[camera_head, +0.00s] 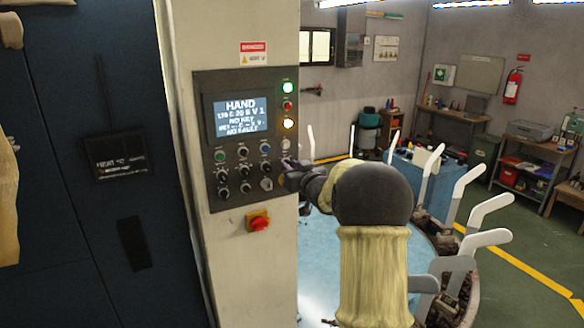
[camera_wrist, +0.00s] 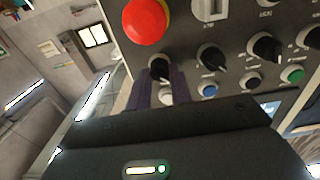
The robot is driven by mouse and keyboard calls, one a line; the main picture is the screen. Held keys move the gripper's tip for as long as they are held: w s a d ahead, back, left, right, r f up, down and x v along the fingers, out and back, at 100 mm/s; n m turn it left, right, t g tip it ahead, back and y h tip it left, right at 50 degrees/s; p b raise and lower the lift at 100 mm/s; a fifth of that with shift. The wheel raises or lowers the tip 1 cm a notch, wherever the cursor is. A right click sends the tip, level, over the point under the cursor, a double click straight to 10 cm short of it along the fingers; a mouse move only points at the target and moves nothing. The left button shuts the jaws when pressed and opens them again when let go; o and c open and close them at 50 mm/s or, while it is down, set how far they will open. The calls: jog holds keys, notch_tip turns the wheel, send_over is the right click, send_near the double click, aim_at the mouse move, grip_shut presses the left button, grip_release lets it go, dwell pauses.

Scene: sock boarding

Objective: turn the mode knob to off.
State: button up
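The control panel (camera_head: 198,140) is dark, on a pale cabinet face, with a screen (camera_head: 235,116) reading "HAND". In the wrist view, my gripper (camera_wrist: 161,78) has its two purple-grey fingers on either side of a black knob (camera_wrist: 159,65), the end one of a row. A pale button (camera_wrist: 167,97) shows between the fingers. I cannot tell whether the fingers press on the knob. In the head view, my gripper (camera_head: 287,173) is at the panel's right edge, and that knob is mostly hidden. The knob labels are too small to read.
A red stop button (camera_head: 258,221) sits below the panel; in the wrist view it is close to the fingers (camera_wrist: 146,20). Other knobs (camera_wrist: 211,57) and a blue button (camera_wrist: 209,90) are beside my gripper. White sock forms (camera_head: 467,189) stand around a round table at the right.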

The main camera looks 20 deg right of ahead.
grip_shut()
jog(key=shift+r, duration=0.15)
jog(key=shift+d+m+p, duration=0.2)
jog(key=shift+m+p, duration=0.15)
jog(key=shift+m, duration=0.35)
jog(key=m, duration=0.1)
jog(key=m+p, duration=0.1)
jog(key=shift+a+m, duration=0.2)
jog(key=shift+m, duration=0.1)
jog(key=m+p, duration=0.2)
jog(key=m, duration=0.2)
jog(key=shift+d+m, duration=0.1)
jog(key=shift+m, duration=0.3)
